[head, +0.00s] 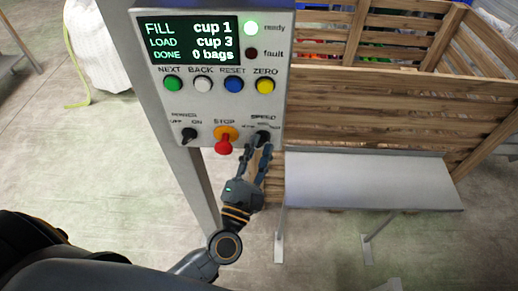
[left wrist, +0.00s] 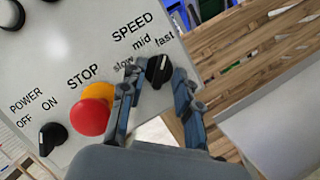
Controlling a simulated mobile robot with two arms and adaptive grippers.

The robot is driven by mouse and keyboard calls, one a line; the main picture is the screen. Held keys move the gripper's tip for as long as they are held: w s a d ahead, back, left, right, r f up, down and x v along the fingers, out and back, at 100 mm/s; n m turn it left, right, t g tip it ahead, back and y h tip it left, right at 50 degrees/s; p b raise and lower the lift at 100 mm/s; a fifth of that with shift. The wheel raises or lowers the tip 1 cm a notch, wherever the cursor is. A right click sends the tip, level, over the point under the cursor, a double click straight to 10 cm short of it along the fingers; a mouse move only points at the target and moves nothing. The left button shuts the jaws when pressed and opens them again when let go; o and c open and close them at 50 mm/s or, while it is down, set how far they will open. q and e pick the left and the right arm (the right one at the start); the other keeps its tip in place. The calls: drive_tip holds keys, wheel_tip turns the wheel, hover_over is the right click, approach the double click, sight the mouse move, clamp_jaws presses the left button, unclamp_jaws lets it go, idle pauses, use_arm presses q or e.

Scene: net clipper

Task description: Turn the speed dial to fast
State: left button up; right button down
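The speed dial (head: 262,138) is a black knob at the lower right of the control panel (head: 215,113). In the left wrist view the dial (left wrist: 158,70) sits under the slow, mid and fast labels, and its white mark appears to point up toward fast. My left gripper (head: 257,150) is at the dial from below, its fingers on either side. In the left wrist view the gripper (left wrist: 154,78) is open around the dial, with a gap visible at least on one side. Contact is hard to tell. My right gripper is not in view.
The red stop button (head: 223,146) on its yellow base is just left of the dial, close to my left finger. The power dial (head: 189,134) is further left. A grey sloped plate (head: 370,180) and a wooden crate (head: 390,105) stand to the right.

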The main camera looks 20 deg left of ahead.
use_arm(q)
drive_tip(key=v, duration=1.2)
idle(0.4)
